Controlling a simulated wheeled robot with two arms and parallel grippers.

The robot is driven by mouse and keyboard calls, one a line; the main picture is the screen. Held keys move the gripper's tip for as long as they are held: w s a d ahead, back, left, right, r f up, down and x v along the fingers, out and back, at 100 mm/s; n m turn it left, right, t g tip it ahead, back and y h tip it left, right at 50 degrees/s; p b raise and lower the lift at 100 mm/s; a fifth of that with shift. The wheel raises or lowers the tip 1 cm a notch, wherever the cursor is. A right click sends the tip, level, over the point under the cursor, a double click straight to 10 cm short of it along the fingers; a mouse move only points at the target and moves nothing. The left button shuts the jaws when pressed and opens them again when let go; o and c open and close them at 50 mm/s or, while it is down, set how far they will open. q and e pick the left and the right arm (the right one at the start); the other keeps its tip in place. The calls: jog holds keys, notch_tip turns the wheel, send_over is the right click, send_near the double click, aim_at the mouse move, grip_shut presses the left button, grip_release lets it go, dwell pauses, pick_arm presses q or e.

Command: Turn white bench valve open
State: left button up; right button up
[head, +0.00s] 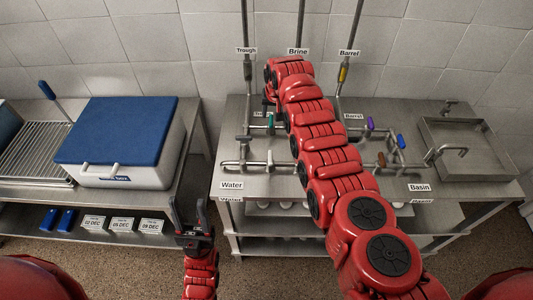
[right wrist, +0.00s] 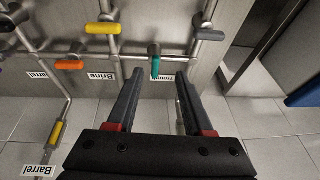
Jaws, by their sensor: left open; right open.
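The bench pipework (head: 240,164) carries several coloured valve handles. In the right wrist view, a teal handle (right wrist: 154,62) lies just beyond and between the fingertips of my right gripper (right wrist: 157,80), which is open and empty. A grey handle (right wrist: 210,34), a yellow handle (right wrist: 103,28) and an orange handle (right wrist: 69,65) are on the pipes ahead. My left gripper (head: 188,205) is open and empty, low in front of the gap between the benches.
A cooler with a blue lid (head: 118,130) stands on the left bench. A metal basin (head: 465,150) is at the right. Purple (head: 370,123), blue (head: 401,141) and brown (head: 381,160) handles sit right of my arm. Vertical pipes rise along the tiled wall.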

aim_at(271, 156)
jog(key=s+r+g+h, duration=0.1)
jog(key=s+r+g, duration=0.3)
jog(key=s+r, duration=0.3)
jog(key=f+b, duration=0.5)
jog(key=f, duration=0.1)
jog(key=s+f+b, duration=0.1)
jog(key=f+b, duration=0.4)
jog(key=f, duration=0.1)
jog(key=f+b, duration=0.5)
jog(key=f, duration=0.1)
jog(key=shift+s+a, duration=0.15)
jog(key=shift+a, duration=0.05)
jog(key=shift+f+b, duration=0.25)
jog(key=shift+b, duration=0.05)
grip_shut()
